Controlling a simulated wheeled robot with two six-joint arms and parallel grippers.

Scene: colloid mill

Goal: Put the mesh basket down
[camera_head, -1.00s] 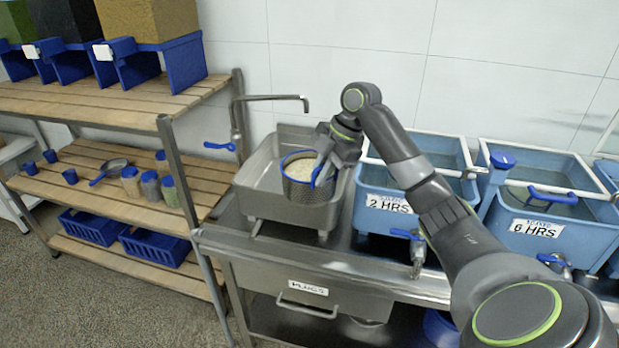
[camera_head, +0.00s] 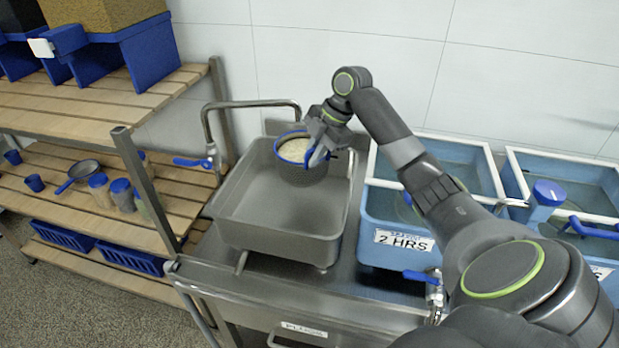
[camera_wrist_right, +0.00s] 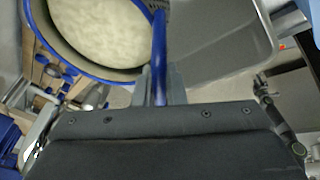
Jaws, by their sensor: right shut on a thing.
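The mesh basket (camera_head: 300,174) is a grey mesh cup with a blue rim and pale contents. It is at the back right of the grey sink basin (camera_head: 258,236), under or near its back wall. My right gripper (camera_head: 318,152) is shut on the basket's blue handle. In the right wrist view the blue handle (camera_wrist_right: 159,60) runs between the fingers, and the pale contents (camera_wrist_right: 105,32) fill the basket. I cannot tell whether the basket's bottom touches the basin floor. My left gripper is not in view.
A faucet (camera_head: 250,104) arches over the basin's back left. Blue tanks, one labelled 2 HRS (camera_head: 402,241), stand to the right. A wooden shelf (camera_head: 80,112) with cups, jars and a pan is at left. The basin's front and left are empty.

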